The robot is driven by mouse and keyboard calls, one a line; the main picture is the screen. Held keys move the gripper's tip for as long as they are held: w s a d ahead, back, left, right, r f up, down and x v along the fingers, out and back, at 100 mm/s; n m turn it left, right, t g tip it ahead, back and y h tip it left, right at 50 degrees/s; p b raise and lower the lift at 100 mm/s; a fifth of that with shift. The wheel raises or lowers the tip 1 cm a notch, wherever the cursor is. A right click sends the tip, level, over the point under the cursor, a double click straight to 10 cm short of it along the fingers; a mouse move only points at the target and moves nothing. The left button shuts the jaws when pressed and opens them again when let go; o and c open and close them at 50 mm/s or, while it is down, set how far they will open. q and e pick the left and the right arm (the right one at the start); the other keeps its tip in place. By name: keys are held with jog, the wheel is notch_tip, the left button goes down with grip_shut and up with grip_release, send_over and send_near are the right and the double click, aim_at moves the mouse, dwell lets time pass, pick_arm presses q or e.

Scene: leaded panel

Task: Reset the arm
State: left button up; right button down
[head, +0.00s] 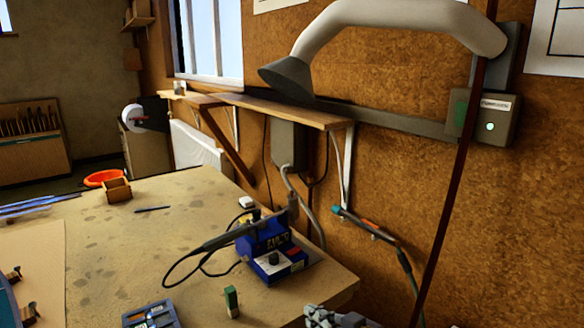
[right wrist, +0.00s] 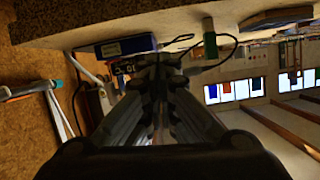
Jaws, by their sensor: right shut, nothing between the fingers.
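My right gripper (head: 335,318) shows at the bottom edge of the head view, just off the table's right front corner. Its shut fingers also show in the right wrist view (right wrist: 160,68), with nothing between them. The blue soldering station (head: 272,252) sits on the table's right side, with its iron (head: 228,236) resting in the holder. The station also shows beyond my fingertips in the right wrist view (right wrist: 125,46). A small green block (head: 231,300) stands near the table's front edge. My left gripper is not in view.
The worktable (head: 180,225) is mostly bare in the middle. A blue-grey case (head: 152,314) lies at the front. A wooden box (head: 117,190) and orange bowl (head: 105,178) are at the back left. A fume hood arm (head: 400,16) and a shelf (head: 280,108) jut from the wall.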

jog(key=s+d+f+m+g+h, duration=0.1)
jog(key=s+d+f+g+h, duration=0.15)
jog(key=s+d+f, duration=0.6)
jog(key=s+d+f+m+g+h, duration=0.2)
jog(key=s+f+h, duration=0.1)
jog(key=s, duration=1)
jog(key=s+d+f+m+g+h, duration=0.1)
jog(key=s+d+f+g+h, duration=0.3)
jog(key=s, duration=0.6)
notch_tip(320, 180, down, 29)
jog(key=s+y, duration=0.1)
jog(key=s, duration=0.1)
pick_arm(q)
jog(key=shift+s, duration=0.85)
pick_arm(e)
jog(key=s+d+f, duration=0.2)
jog(key=s+f, duration=0.5)
jog(key=s, duration=0.1)
jog(key=s+d+f+g, duration=0.1)
jog(key=s+f, duration=0.6)
jog(key=s, duration=0.1)
jog(key=shift+s+d+f, duration=0.3)
jog(key=shift+s+d, duration=0.05)
jog(key=shift+d, duration=0.05)
jog(key=shift+g, duration=0.25)
